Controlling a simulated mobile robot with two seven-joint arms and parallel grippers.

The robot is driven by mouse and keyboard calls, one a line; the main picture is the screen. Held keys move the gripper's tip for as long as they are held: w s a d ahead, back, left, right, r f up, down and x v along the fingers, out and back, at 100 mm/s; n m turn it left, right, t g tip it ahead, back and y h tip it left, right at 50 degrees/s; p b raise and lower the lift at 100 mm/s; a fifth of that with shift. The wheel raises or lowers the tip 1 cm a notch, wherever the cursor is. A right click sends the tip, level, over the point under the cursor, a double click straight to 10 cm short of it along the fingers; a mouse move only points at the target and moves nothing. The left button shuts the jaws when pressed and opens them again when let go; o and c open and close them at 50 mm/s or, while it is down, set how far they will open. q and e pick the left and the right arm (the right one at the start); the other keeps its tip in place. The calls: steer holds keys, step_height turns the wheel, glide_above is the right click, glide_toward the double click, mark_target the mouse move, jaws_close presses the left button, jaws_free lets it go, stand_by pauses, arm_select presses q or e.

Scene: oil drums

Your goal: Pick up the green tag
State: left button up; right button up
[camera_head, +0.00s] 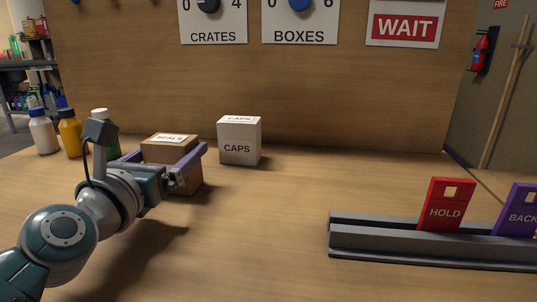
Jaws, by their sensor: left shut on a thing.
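No green tag shows in view. A grey rack (375,240) at the right front holds a red tag marked HOLD (443,207) and a purple tag starting with BACK (517,213), which the picture edge cuts off. My left gripper (172,150) is shut on a brown box marked SEALS (188,183), one purple finger on each side of it. The box is upright at the table's back left. Whether it touches the table is hard to tell. My right gripper is not in view.
A white CAPS box (239,142) stands just right of the SEALS box. White (42,133), yellow (70,135) and green (112,138) bottles stand at the far left. A wooden back panel (320,95) carries signs. The middle of the table (270,220) is clear.

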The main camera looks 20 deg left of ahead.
arm_select(q)
steer(key=shift+s+a, duration=0.1)
steer(key=shift+a, duration=0.05)
steer(key=o, duration=1.1)
